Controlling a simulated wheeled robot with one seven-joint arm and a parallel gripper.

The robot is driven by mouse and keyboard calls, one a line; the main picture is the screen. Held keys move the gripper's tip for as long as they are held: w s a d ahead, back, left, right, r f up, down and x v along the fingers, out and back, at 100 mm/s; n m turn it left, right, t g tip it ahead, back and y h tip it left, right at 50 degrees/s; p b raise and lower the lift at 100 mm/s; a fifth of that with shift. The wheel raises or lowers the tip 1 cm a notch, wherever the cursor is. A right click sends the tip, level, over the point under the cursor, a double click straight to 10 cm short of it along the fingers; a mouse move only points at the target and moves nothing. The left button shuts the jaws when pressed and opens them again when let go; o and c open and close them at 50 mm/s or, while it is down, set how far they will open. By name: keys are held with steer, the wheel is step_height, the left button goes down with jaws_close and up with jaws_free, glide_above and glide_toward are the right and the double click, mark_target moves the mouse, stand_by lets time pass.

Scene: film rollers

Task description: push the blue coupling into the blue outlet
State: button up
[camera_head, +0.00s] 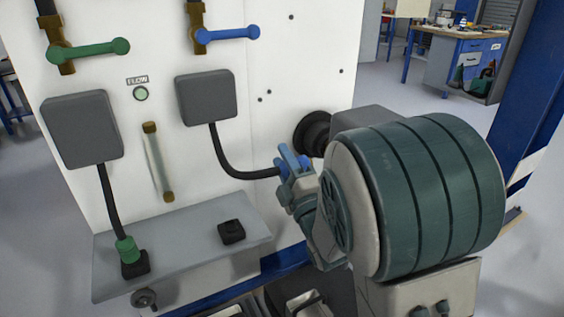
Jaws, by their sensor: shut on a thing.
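The blue coupling (283,168) is at the end of a black hose (229,168) that curves down from the right grey box (206,97). My gripper (294,176) is shut on it, in front of the white panel's right side. The gripper and arm partly hide the coupling. A black square socket (231,231) sits empty on the grey ledge, below and left of my gripper, apart from the coupling. No blue marking shows on this socket. The coupling is held well above the ledge.
A green coupling (126,249) on a second hose sits in the left socket (135,265). A blue lever (232,33) and a green lever (92,49) are higher on the panel (285,75). A small handwheel (145,299) sticks out below the ledge (180,247).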

steer(key=shift+s+d+n, duration=0.1)
steer(key=shift+s+n, duration=0.05)
steer(key=shift+n, duration=0.35)
steer(key=shift+d, duration=0.15)
steer(key=w+d, duration=0.3)
steer(key=d, duration=0.3)
steer(key=shift+w+d, duration=0.15)
steer(key=shift+w, duration=0.1)
steer(key=shift+b, duration=1.15)
stand_by(0.9)
steer(key=shift+w+d+b, duration=0.35)
steer(key=shift+d+b, duration=0.25)
steer(key=shift+d, duration=0.05)
stand_by(0.3)
steer(key=o, duration=1.2)
steer(key=shift+c, duration=0.2)
